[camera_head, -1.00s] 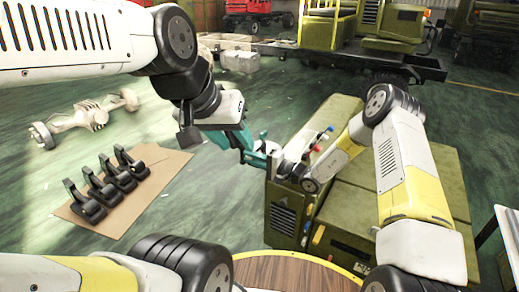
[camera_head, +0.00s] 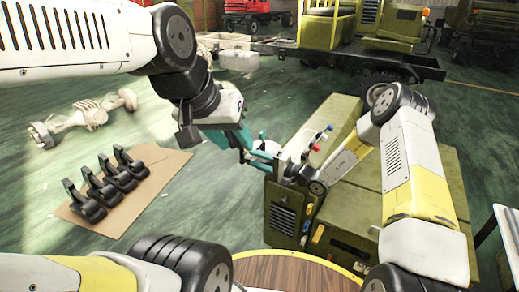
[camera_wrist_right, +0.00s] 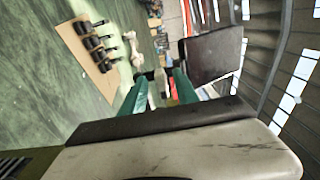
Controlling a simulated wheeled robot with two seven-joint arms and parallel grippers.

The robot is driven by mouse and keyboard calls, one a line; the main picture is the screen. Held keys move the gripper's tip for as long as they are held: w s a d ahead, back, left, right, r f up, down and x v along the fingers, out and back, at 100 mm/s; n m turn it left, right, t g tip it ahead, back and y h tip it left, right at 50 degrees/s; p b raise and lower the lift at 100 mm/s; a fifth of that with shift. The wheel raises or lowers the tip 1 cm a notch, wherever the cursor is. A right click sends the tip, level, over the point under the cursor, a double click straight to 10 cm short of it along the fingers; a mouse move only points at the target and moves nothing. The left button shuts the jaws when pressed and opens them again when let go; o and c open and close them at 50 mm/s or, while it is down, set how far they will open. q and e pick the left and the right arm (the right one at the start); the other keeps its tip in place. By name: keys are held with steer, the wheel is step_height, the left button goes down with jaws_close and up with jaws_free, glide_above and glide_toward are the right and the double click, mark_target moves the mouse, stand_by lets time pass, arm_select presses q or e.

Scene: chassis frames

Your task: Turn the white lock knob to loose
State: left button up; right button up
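In the head view, my right wrist covers part of the cabinet top.
A brown mat (camera_head: 163,195) with several black brackets (camera_head: 103,185) lies on the floor at left. A pale axle (camera_head: 90,112) lies behind it. A round wooden table (camera_head: 290,273) is at the bottom. A flatbed truck (camera_head: 345,58) stands behind. Open green floor surrounds the mat.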

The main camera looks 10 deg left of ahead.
steer(key=v, duration=0.5)
